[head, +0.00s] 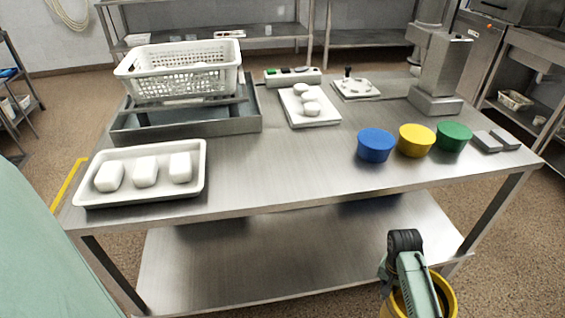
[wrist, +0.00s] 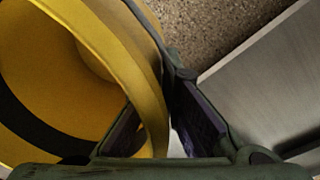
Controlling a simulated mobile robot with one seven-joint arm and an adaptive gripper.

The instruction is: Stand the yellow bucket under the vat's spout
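The yellow bucket (head: 447,297) is at the bottom edge of the head view, in front of the table and partly cut off. My gripper (head: 405,285) is over its near-left side. In the wrist view the bucket (wrist: 60,80) fills the left, its open inside showing with a dark band. My gripper (wrist: 165,125) has one finger inside the bucket and one outside, closed around its wall. The bucket's base is out of sight. A shallow grey metal vat (head: 190,127) stands at the table's left back, below a white basket. I cannot make out a spout on it.
The steel table (head: 290,165) has a lower shelf (head: 290,250). On top are a white tray (head: 95,200) with three white blocks, another white tray (head: 322,118), and blue (head: 376,146), yellow (head: 416,141) and green (head: 453,137) tubs. The white perforated basket (head: 180,75) stands above the vat.

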